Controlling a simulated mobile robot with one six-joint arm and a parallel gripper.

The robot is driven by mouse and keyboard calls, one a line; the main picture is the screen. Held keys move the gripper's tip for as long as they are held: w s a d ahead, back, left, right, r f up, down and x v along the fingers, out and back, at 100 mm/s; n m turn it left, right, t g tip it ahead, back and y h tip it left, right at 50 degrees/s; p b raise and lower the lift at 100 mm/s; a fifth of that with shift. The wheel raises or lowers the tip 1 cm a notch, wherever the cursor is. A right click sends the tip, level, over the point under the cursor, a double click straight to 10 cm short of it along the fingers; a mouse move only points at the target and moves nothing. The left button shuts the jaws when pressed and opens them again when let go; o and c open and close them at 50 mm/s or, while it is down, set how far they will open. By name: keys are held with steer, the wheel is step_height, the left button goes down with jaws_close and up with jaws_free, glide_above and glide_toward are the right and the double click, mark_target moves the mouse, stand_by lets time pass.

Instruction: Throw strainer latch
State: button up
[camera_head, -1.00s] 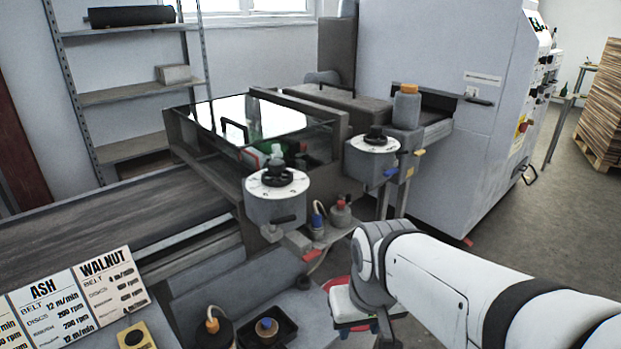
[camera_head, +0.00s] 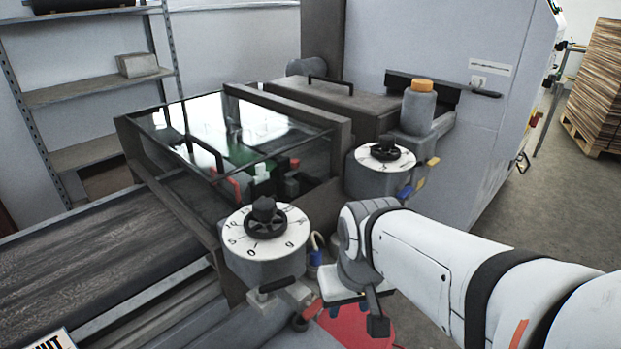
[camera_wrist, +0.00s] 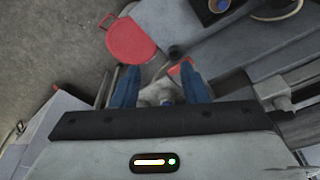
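The strainer latch cannot be picked out for certain. In the head view, a short black lever (camera_head: 276,286) sits under the front dial housing (camera_head: 262,262), with a red-ended part (camera_head: 311,301) beside it. Blue and yellow tabs (camera_head: 420,184) show under the rear dial. My gripper (camera_wrist: 160,68) hangs low, right of the front dial, mostly hidden by my arm in the head view. In the wrist view its two blue fingers stand apart. A pale grey rounded thing shows between or beyond them; contact cannot be told. A small red part (camera_wrist: 181,68) and a dark knob (camera_wrist: 173,52) show near the fingertips.
A glass-covered machine bay (camera_head: 230,130) stands behind the dials, with a conveyor belt (camera_head: 90,255) at left. A grey canister with an orange cap (camera_head: 418,88) stands at the rear dial. A red round thing (camera_wrist: 131,40) lies low beside the gripper.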

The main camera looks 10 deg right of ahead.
steer(key=shift+s, duration=0.1)
steer(key=w+d+m+h+b, duration=0.1)
steer(key=w+d+m, duration=0.1)
steer(key=w, duration=0.7)
steer(key=w+d+f+m+t+b, duration=0.1)
steer(key=w+d, duration=0.3)
steer(key=w, duration=0.6)
steer(key=w+d+m+h+b, duration=0.1)
steer(key=w+d+m, duration=0.3)
steer(key=w, duration=0.6)
steer(key=shift+w+f+h, duration=0.2)
steer(key=shift+f+h, duration=0.1)
steer(key=shift+f, duration=0.1)
steer(key=shift+w+d+f, duration=0.1)
steer(key=shift+w+f, duration=0.1)
steer(key=shift+w, duration=0.15)
steer(key=shift+t, duration=0.3)
steer(key=x, duration=0.7)
steer(key=shift+d+f, duration=0.15)
steer(key=shift+f, duration=0.1)
steer(key=shift+c, duration=0.3)
steer(key=shift+b, duration=0.3)
jaws_close()
